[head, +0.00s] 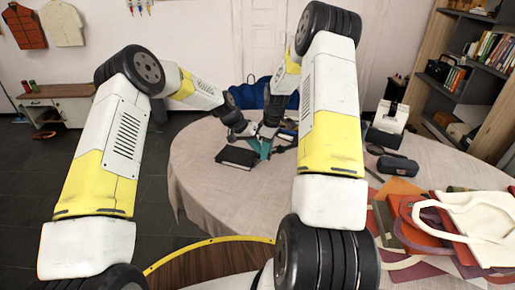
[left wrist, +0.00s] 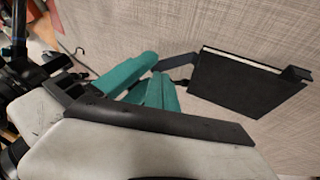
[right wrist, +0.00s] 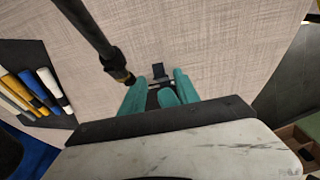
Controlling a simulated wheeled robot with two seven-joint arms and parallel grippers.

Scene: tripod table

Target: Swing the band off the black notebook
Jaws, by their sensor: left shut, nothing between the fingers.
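The black notebook (head: 237,158) lies flat on the round table, left of my grippers. In the left wrist view the notebook (left wrist: 245,82) shows pale page edges. A dark strip (left wrist: 178,66), which looks like the band, runs from its near corner to the teal fingers of my left gripper (left wrist: 154,68). Another dark piece (left wrist: 296,74) crosses the far end. My left gripper (head: 260,150) is shut beside the notebook. My right gripper (right wrist: 160,82) has its teal fingers apart, with a dark piece (right wrist: 158,71) between or beyond them. I cannot tell whether it touches.
A black rod (right wrist: 95,38) crosses the right wrist view. A dark case (head: 397,166) and fabric samples (head: 405,215) lie at the right. The table's front left is clear.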

